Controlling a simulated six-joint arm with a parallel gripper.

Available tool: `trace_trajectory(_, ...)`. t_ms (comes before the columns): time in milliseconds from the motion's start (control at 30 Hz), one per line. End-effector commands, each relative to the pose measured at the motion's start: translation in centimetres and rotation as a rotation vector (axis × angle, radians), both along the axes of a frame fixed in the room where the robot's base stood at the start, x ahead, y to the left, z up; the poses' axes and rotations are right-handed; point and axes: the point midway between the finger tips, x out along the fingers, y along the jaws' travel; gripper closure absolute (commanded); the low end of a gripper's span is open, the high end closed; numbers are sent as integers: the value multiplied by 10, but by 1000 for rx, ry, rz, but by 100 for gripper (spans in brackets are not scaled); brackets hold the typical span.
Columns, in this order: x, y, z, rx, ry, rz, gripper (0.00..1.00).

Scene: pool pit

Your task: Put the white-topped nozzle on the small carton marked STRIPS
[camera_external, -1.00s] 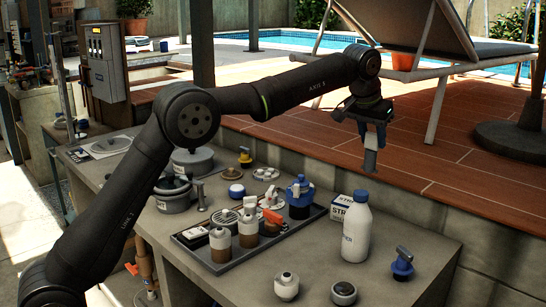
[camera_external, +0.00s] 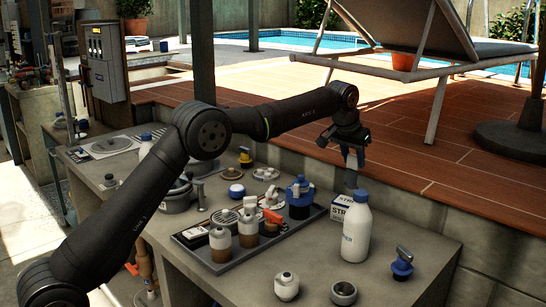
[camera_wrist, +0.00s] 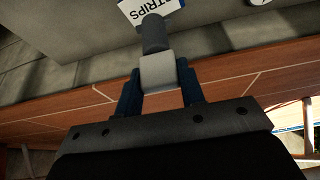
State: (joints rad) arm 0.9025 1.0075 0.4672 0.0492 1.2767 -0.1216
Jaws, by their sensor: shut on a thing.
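My gripper (camera_external: 354,158) is shut on the white-topped nozzle (camera_external: 351,178). In the wrist view the nozzle's white top (camera_wrist: 158,72) sits between my two blue fingers (camera_wrist: 158,92), with its dark grey end pointing away from them. The nozzle hangs roughly upright, grey end down. The small STRIPS carton (camera_external: 339,214), white and blue, stands on the bench just below it, partly hidden by a white bottle. The carton (camera_wrist: 158,9) also shows at the top of the wrist view, beyond the nozzle's end. I cannot tell whether nozzle and carton touch.
The white bottle with a blue cap (camera_external: 356,236) stands close in front of the carton. A dark tray (camera_external: 222,268) with jars and a blue-capped container lies to the left. A blue fitting (camera_external: 402,262) is at the right. A raised tiled ledge (camera_external: 440,190) runs behind.

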Motion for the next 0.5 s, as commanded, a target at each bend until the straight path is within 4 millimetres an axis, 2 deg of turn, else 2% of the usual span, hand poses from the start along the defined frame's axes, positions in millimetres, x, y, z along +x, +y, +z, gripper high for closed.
trace_trajectory(167,3,1,-11,1,1,0,98)
trace_trajectory(367,2,1,-39,0,0,1,98)
trace_trajectory(500,2,1,-42,-2,-1,1,98)
